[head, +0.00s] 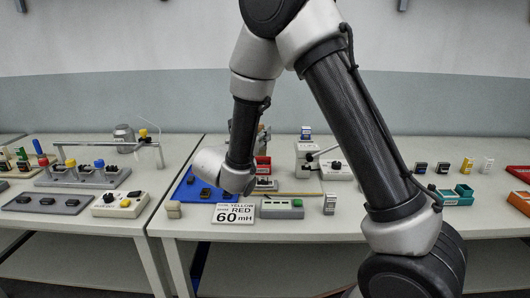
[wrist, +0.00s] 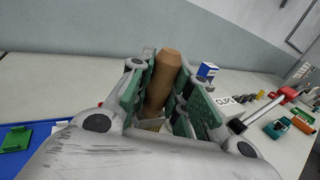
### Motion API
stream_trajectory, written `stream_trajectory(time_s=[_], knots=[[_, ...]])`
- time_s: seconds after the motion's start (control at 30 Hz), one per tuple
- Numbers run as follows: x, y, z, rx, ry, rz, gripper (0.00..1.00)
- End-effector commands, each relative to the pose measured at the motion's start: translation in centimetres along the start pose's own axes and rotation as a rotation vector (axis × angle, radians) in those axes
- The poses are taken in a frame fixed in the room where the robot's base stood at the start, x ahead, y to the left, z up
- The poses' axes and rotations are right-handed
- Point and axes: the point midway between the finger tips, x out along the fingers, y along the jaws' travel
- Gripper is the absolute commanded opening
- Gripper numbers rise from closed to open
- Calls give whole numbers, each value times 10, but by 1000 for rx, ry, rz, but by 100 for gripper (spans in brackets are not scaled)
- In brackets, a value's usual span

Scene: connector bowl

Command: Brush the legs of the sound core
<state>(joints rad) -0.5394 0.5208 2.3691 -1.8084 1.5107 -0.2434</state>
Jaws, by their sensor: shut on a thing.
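My gripper (wrist: 166,84) is shut on a brown wooden handle (wrist: 168,66), which looks like the brush handle. Its green-padded fingers press on both sides of it. A pale patch (wrist: 152,125) shows below the handle; I cannot tell whether it is bristles. In the head view my wrist hides the fingers and most of what they hold, above the blue mat (head: 190,190). I cannot tell which of the small parts is the sound core, and no legs are visible being touched.
Fixtures (head: 84,175) fill the left table.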

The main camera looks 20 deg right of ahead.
Motion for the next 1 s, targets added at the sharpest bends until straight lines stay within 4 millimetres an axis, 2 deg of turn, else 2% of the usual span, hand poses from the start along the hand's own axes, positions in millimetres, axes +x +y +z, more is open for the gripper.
stream_trajectory(time_s=[0.07, 0.47, 1.0], knots=[[-3, 6, -1, 0, 0, 1, 0], [-3, 5, -7, -3, 0, 0, 0], [-3, 5, -62, -4, 1, -1, 0]])
